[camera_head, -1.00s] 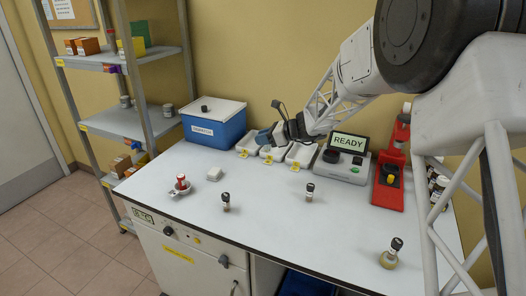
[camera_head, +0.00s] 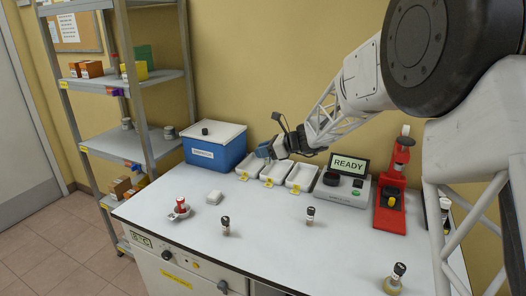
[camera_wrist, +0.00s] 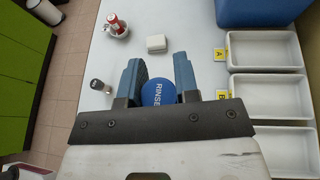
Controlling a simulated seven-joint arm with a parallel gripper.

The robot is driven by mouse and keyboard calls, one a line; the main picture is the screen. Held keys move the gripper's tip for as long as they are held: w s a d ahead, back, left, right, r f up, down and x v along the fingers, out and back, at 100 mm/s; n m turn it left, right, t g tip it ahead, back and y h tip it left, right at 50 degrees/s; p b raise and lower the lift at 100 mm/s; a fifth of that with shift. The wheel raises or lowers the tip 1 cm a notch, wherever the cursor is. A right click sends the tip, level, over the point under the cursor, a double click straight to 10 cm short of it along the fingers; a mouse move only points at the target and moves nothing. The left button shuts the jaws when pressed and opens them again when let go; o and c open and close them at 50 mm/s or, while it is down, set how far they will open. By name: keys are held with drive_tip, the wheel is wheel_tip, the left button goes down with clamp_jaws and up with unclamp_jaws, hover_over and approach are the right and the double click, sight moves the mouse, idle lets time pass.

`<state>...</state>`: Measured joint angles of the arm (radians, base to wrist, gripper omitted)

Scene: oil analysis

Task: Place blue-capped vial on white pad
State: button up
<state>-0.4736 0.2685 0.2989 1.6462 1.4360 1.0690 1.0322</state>
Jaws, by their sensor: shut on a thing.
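My gripper (camera_wrist: 160,86) is shut on the blue-capped vial (camera_wrist: 157,93). In the wrist view its round blue cap, lettered RINSE, sits between the two blue-grey fingers, and its body is hidden below. In the head view my gripper (camera_head: 268,151) is above the back of the bench, near the white trays, and the vial cannot be made out. The white pad (camera_head: 214,197) is a small pale block on the bench, to the left and in front of my gripper. In the wrist view the pad (camera_wrist: 156,43) lies beyond the fingertips, with its top bare.
White trays (camera_head: 271,181) stand behind, beside a blue box (camera_head: 214,152). A red-topped bottle in a holder (camera_head: 180,208) is left of the pad. Dark-capped vials (camera_head: 226,226) stand forward on the bench. The READY device (camera_head: 345,188) and red stand (camera_head: 388,212) are at right.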

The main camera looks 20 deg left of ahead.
drive_tip(key=s+a+f, duration=0.2)
drive_tip(key=s+a, duration=0.1)
drive_tip(key=a, duration=0.7)
drive_tip(key=s+a+f+g, duration=0.1)
drive_tip(key=s+a+f, duration=0.1)
drive_tip(key=a, duration=0.8)
drive_tip(key=shift+s+f+n, duration=0.4)
drive_tip(key=shift+s, duration=0.15)
drive_tip(key=shift+f, duration=0.1)
hover_over(214, 197)
drive_tip(key=w+a, duration=0.2)
drive_tip(key=a, duration=0.1)
drive_tip(key=shift+s+d+f, duration=0.1)
drive_tip(key=shift+f, duration=1.4)
drive_tip(key=shift+s+d+f, duration=0.1)
drive_tip(key=shift+f, duration=1.4)
drive_tip(key=shift+f, duration=1.85)
drive_tip(key=shift+f, duration=0.2)
drive_tip(key=o, duration=0.9)
